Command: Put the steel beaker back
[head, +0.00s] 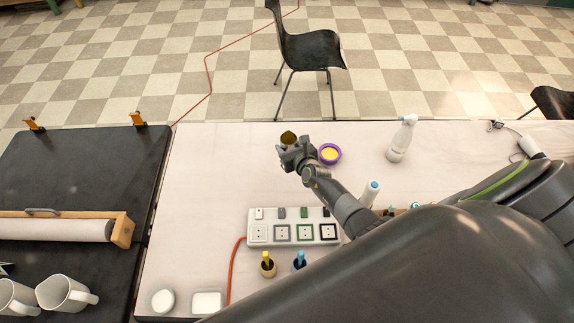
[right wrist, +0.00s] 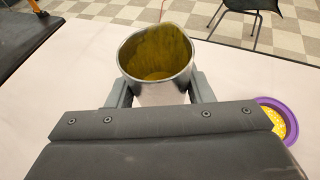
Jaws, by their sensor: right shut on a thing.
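The steel beaker (right wrist: 160,90) is between the fingers of my right gripper (right wrist: 160,98) in the right wrist view. It is upright or nearly so, with a yellow-brown coating or liquid inside. In the head view the beaker (head: 288,138) shows as a dark olive opening just beyond my right gripper (head: 290,150), which is shut on it over the far part of the white table. I cannot tell whether its base touches the table. My left gripper is not in view.
A purple bowl with yellow contents (head: 330,153) stands close to the right of the beaker. A white bottle (head: 402,140) stands farther right. A power strip (head: 293,230) with an orange cord and small bottles (head: 267,265) are nearer.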

